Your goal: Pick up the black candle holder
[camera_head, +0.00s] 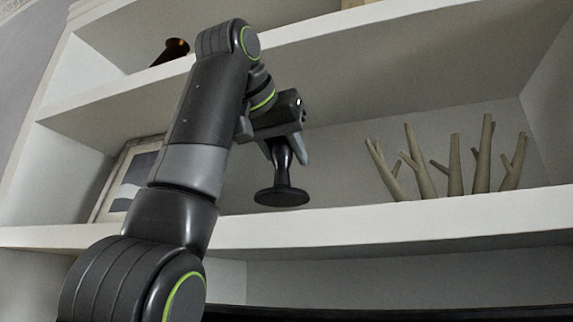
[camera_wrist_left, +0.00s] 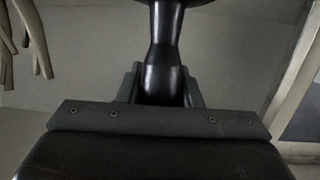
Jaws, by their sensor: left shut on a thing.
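The black candle holder (camera_head: 281,190) has a slim stem and a round, flat base. My left gripper (camera_head: 284,145) is shut on its upper stem, and the base hangs below the fingers. The base appears just above or in front of the middle shelf; I cannot tell whether it touches. In the left wrist view the dark stem (camera_wrist_left: 160,55) stands between the two fingers (camera_wrist_left: 160,88), and its base is cut off at the top edge. The top of the holder is hidden by the gripper. My right gripper is not in view.
The white shelf (camera_head: 400,222) carries several brown branch-like pieces (camera_head: 455,165) to the right and a framed picture (camera_head: 130,180) to the left, partly behind my arm. A dark object (camera_head: 172,50) sits on the upper shelf. Shelf space between holder and branches is clear.

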